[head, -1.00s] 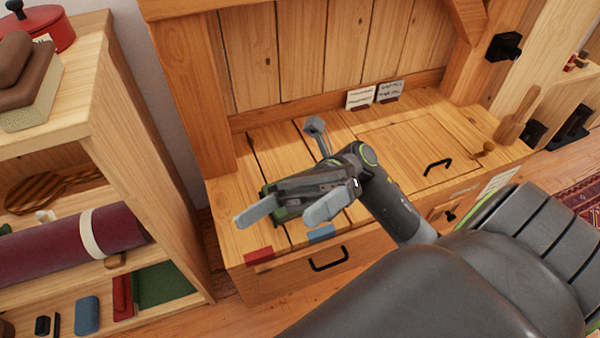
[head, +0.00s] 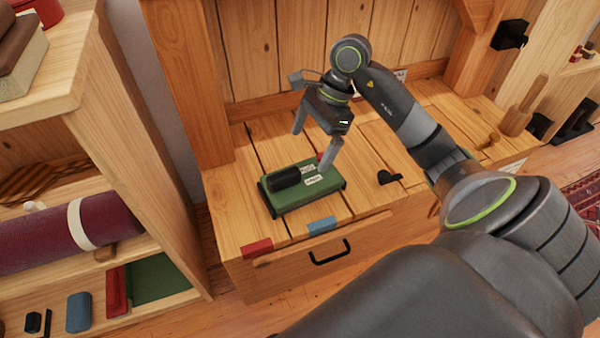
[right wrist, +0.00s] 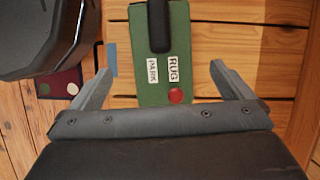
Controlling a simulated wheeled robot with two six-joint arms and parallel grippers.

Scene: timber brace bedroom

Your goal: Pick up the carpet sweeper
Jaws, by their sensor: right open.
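The carpet sweeper (head: 326,194) is a flat green block with a black grip on top, white labels and a red button. It lies on the wooden bench top near the front left. In the right wrist view the sweeper (right wrist: 150,92) sits centred beyond the jaws, its labels reading PARK and RUG. My right gripper (head: 311,150) is open and empty, pointing down above the sweeper's back right part; one finger overlaps it in the picture. Whether it touches cannot be told. My left gripper is not in view.
Blue (head: 322,225) and red (head: 257,248) tabs mark the bench's front edge, above a drawer with a black handle (head: 331,253). A shelf unit (head: 150,190) with a rolled maroon mat (head: 50,238) stands left. A wooden mallet (head: 524,112) stands right.

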